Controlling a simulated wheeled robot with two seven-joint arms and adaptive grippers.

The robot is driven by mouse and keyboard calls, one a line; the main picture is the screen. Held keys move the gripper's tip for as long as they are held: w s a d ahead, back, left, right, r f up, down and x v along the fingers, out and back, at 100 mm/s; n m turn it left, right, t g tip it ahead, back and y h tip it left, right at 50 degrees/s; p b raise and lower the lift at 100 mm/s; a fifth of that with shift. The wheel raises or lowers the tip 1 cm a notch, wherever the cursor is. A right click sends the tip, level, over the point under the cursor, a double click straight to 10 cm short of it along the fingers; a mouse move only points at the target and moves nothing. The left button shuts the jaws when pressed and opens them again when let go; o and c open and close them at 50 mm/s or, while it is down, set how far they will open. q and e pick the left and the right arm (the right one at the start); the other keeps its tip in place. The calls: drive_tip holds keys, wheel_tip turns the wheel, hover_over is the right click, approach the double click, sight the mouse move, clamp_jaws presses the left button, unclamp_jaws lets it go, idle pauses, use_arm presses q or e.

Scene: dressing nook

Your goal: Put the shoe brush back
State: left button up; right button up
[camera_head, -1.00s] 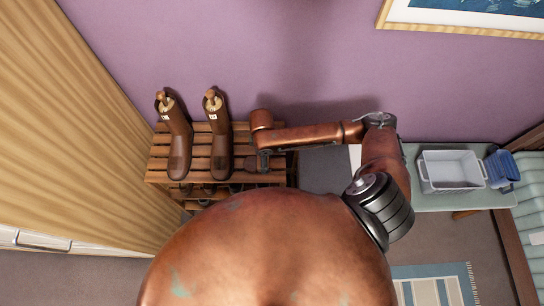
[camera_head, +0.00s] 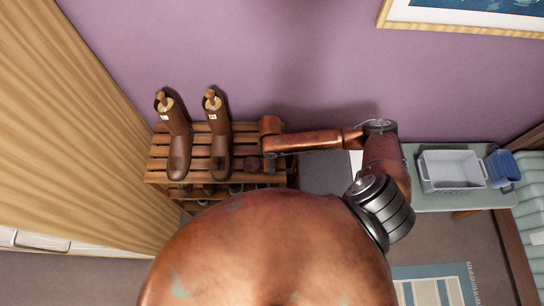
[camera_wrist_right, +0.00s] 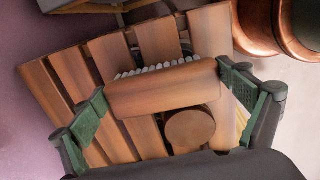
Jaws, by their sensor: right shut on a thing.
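The shoe brush (camera_wrist_right: 162,92), a brown wooden block with pale bristles along its far edge, is in my right gripper (camera_wrist_right: 162,88). The green-padded fingers are at its two ends in the right wrist view. It is over the slatted wooden shoe rack (camera_wrist_right: 75,75); I cannot tell whether it touches the slats. The rack (camera_head: 160,150) stands against the wall in the head view, with my right arm reaching over its right end. The brush cannot be made out there. My left gripper is not in view.
A round brown wooden thing (camera_wrist_right: 190,129) is beside the brush on the near side. Two brown boots (camera_head: 178,150) (camera_head: 220,150) with shoe trees stand on the rack's left and middle. A bench (camera_head: 440,200) at right holds a grey basket (camera_head: 450,172) and a blue container (camera_head: 503,170).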

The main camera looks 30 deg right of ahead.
drive_tip(key=shift+f, duration=0.15)
drive_tip(key=o, duration=0.7)
drive_tip(key=r, duration=0.6)
drive_tip(key=r+p, duration=0.1)
drive_tip(key=r, duration=0.5)
drive_tip(key=shift+s+a+r, duration=0.1)
drive_tip(key=shift+a+r, duration=0.1)
